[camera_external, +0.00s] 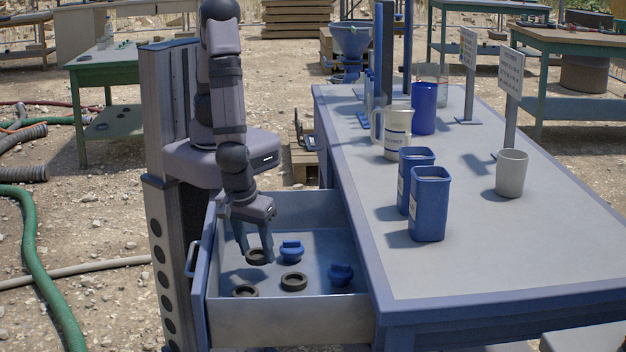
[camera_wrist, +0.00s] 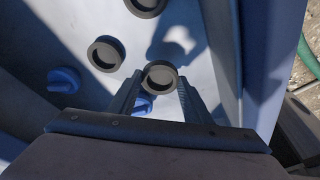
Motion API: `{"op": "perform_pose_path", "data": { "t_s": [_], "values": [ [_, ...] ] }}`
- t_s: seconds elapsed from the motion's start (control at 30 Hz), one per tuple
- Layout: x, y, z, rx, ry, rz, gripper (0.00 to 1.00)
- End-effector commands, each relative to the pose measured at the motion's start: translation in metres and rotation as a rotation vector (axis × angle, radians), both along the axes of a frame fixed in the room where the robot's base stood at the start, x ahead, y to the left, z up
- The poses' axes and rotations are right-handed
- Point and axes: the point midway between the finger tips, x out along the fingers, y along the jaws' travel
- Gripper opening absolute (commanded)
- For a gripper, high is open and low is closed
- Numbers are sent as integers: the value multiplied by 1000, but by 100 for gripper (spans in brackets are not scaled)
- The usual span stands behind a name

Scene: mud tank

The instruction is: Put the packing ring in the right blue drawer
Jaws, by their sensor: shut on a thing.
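The open drawer (camera_external: 290,315) has a blue front and pale metal walls, and it sticks out from the left side of the bench. My gripper (camera_external: 256,258) is inside the drawer, pointing down, shut on a dark packing ring (camera_external: 257,257). In the wrist view that ring (camera_wrist: 160,76) sits between the two fingertips of my gripper (camera_wrist: 157,80). Whether the held ring touches the drawer floor I cannot tell. Two more dark rings lie on the drawer floor, one in the middle (camera_external: 293,282) and one near the front (camera_external: 245,291).
Two blue caps, one behind (camera_external: 291,250) and one at the right (camera_external: 341,274), lie in the drawer. On the bench top (camera_external: 500,260) stand blue containers (camera_external: 429,205), a white mug (camera_external: 397,134), a pale cup (camera_external: 511,173) and sign posts. The drawer walls surround my gripper closely.

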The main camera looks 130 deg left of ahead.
Motion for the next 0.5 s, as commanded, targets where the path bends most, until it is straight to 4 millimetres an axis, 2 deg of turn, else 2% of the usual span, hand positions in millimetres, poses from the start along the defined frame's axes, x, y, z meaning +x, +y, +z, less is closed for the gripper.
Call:
{"op": "perform_pose_path", "data": {
  "t_s": [0.2, 0.5],
  "values": [
    [0, 0, -26, 2, 3, 0, 24],
    [0, 0, -31, 0, 1, 0, 24]
  ]
}}
